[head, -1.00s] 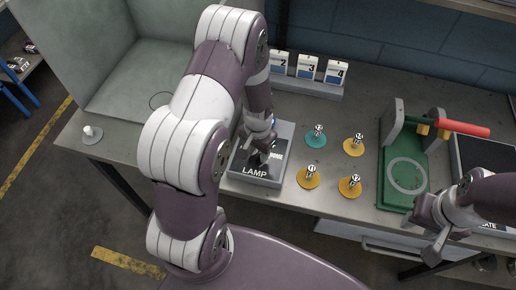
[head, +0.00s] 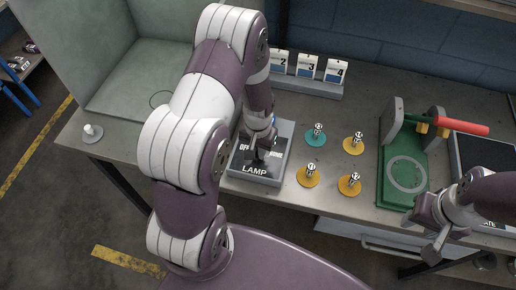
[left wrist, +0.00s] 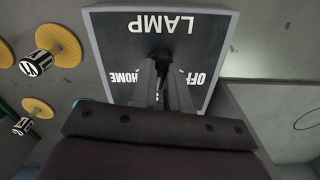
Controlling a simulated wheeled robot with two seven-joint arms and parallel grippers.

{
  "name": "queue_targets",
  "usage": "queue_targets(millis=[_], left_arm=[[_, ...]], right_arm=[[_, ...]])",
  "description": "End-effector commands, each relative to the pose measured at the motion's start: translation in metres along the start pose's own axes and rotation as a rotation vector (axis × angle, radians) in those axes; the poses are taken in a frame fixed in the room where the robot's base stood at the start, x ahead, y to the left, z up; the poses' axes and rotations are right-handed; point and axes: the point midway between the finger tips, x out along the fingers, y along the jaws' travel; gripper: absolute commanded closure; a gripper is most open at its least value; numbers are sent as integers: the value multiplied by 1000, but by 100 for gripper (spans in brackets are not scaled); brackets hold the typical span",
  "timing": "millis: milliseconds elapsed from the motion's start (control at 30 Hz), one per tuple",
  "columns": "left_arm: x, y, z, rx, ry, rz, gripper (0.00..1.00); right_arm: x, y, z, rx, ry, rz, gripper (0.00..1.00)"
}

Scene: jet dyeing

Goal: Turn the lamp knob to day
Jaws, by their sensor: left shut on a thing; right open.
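The lamp box (head: 262,176) has a dark sloped face marked LAMP and stands near the front of the bench. In the left wrist view the lamp box (left wrist: 205,28) is upside down, with OFF and HOME readable. The day mark is hidden. My left gripper (head: 258,152) is on the face of the box, shut on the dark lamp knob (left wrist: 162,52). The knob is mostly hidden between the fingers, so its pointing direction cannot be told. My right gripper (head: 437,242) is open and empty at the bench's front right edge.
Yellow discs and a teal disc (head: 316,139) with small striped pegs stand right of the box. A green press (head: 405,190) with a red handle is further right. Numbered cards (head: 308,66) stand behind. A white peg (head: 92,131) is at left.

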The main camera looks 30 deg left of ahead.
Motion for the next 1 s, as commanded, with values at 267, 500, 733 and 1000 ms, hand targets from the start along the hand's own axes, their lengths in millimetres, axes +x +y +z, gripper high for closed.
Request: queue_targets(millis=[267,500,733,1000], left_arm=[[0,0,0,-233,0,0,100],[0,0,0,-403,0,0,100],[0,0,0,-507,0,0,100],[0,0,0,-555,1,0,100]], right_arm=[[-1,0,0,0,0,0,57],[-1,0,0,0,0,0,57],[-2,0,0,0,0,0,57],[-2,0,0,0,0,0,57]])
